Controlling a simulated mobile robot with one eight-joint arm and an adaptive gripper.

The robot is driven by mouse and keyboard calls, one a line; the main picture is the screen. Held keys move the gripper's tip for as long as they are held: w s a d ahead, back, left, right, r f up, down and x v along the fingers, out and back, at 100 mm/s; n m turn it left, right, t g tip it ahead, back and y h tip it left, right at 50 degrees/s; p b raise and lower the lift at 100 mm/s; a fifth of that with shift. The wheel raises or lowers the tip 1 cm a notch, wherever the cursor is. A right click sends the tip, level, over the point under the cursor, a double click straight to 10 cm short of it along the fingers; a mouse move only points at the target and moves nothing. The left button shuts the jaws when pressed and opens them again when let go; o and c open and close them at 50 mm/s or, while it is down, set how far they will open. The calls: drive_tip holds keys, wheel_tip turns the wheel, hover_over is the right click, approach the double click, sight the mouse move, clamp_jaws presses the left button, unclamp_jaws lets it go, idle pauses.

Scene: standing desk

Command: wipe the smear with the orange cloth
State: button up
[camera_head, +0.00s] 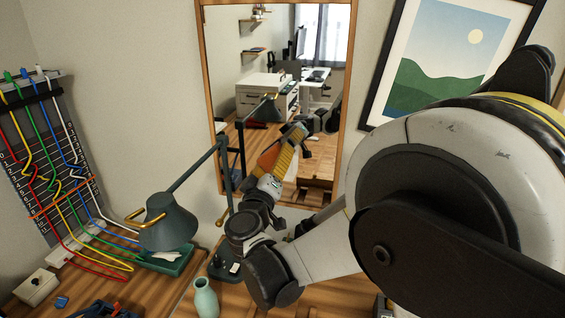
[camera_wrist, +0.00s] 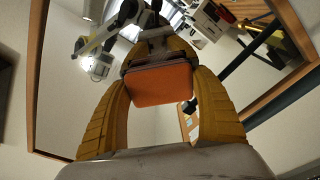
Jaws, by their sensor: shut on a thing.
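My gripper (camera_head: 284,150) has yellow fingers and is raised in front of the wood-framed mirror (camera_head: 348,60). In the wrist view my gripper (camera_wrist: 160,68) is shut on the orange cloth (camera_wrist: 160,84), which looks like a flat folded pad between the fingertips. The cloth (camera_head: 268,158) also shows as an orange patch beside the fingers in the head view. The mirror frame (camera_wrist: 38,75) crosses the left of the wrist view, and the glass reflects my arm and gripper. I cannot tell whether the cloth touches the glass. I cannot make out the smear in either view.
A desk lamp (camera_head: 168,222) stands left of my arm, its jointed arm close to my gripper. A green vase (camera_head: 205,297) stands at the front of the desk. A rack of coloured cables (camera_head: 45,160) is at the left, a framed picture (camera_head: 440,60) at the right.

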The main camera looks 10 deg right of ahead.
sight(318, 155)
drive_tip(key=shift+w+r+p, duration=0.15)
drive_tip(key=shift+r+p, duration=0.45)
drive_tip(key=shift+r, duration=0.25)
drive_tip(key=shift+s+d+b, duration=0.1)
drive_tip(key=shift+s+d, duration=0.65)
drive_tip(key=shift+d, duration=1)
drive_tip(key=shift+s+d+b, duration=0.1)
drive_tip(key=shift+s+d, duration=0.65)
drive_tip(key=shift+d, duration=1)
drive_tip(key=shift+s+d+b, duration=0.1)
drive_tip(key=shift+s+d, duration=0.65)
drive_tip(key=shift+d, duration=1)
drive_tip(key=shift+f, duration=0.1)
drive_tip(key=v, duration=0.6)
drive_tip(key=shift+a+r, duration=0.25)
drive_tip(key=shift+a, duration=0.05)
drive_tip(key=v, duration=0.2)
drive_tip(key=shift+s+a+r, duration=0.1)
drive_tip(key=shift+s+a, duration=0.2)
drive_tip(key=shift+s, duration=0.05)
drive_tip(key=shift+a, duration=0.1)
